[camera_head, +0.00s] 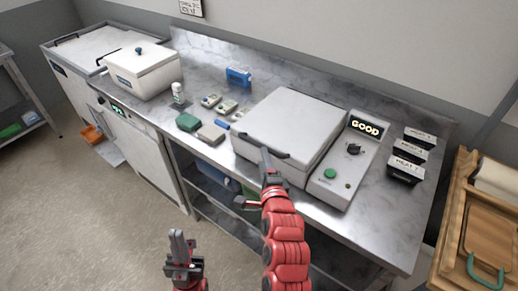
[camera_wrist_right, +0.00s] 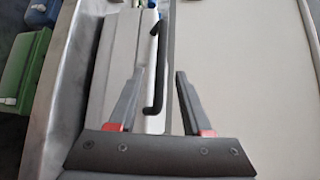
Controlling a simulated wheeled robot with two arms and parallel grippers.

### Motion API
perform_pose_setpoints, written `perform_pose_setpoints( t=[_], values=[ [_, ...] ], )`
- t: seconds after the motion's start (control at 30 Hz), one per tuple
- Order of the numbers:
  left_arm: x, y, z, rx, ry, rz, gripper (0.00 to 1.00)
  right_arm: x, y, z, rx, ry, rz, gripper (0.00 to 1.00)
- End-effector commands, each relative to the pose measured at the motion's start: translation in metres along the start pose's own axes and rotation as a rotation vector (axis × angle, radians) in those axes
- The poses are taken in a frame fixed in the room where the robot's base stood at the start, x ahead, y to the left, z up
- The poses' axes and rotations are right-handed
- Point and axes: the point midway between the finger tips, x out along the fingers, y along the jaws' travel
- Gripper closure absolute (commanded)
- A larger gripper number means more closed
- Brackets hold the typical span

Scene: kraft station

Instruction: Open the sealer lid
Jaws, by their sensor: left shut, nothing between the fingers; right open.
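The sealer (camera_head: 266,177) stands on the steel counter with its pale grey lid (camera_head: 295,120) lying down flat. A black bar handle (camera_head: 282,156) runs along the lid's front edge. My right gripper (camera_head: 267,165) is open at this handle. In the right wrist view the black handle (camera_wrist_right: 155,65) shows between the two spread fingertips of the right gripper (camera_wrist_right: 160,76); I cannot tell whether they touch it. My left gripper (camera_head: 178,246) is shut and empty, low in front of the counter, away from the sealer.
The control panel (camera_head: 341,165) beside the lid has a lit GOOD display, a black knob and a green button. Dark labelled bins (camera_head: 406,171) stand to its right. Small boxes (camera_head: 212,134) and a white lidded container (camera_head: 141,72) lie left. Floor in front is free.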

Motion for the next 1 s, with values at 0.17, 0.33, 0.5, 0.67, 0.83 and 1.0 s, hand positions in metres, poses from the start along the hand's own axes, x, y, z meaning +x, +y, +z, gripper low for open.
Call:
perform_pose_setpoints(
  t=[0.17,0.33,0.5,0.67,0.83,1.0],
  values=[
    [0.013,-0.001,-0.002,0.0,0.0,0.0,1.0,0.032,-0.004,0.0,-0.001,0.001,0.001,0.51],
    [0.02,-0.001,-0.004,0.0,0.0,0.0,1.0,0.057,-0.003,0.0,-0.003,0.001,0.002,0.51],
    [0.025,-0.001,-0.004,0.0,0.0,0.0,1.0,0.073,-0.003,0.001,-0.001,0.0,0.0,0.51],
    [0.026,-0.001,-0.004,0.0,0.0,0.0,1.0,0.08,-0.001,0.0,-0.001,0.0,0.0,0.51],
    [0.026,-0.001,-0.004,0.0,0.0,0.0,1.0,0.08,-0.001,0.0,0.0,0.0,-0.001,0.51],
    [0.025,-0.001,-0.004,0.0,0.0,0.0,1.0,0.08,-0.001,0.0,0.0,0.0,-0.001,0.64]
  ],
)
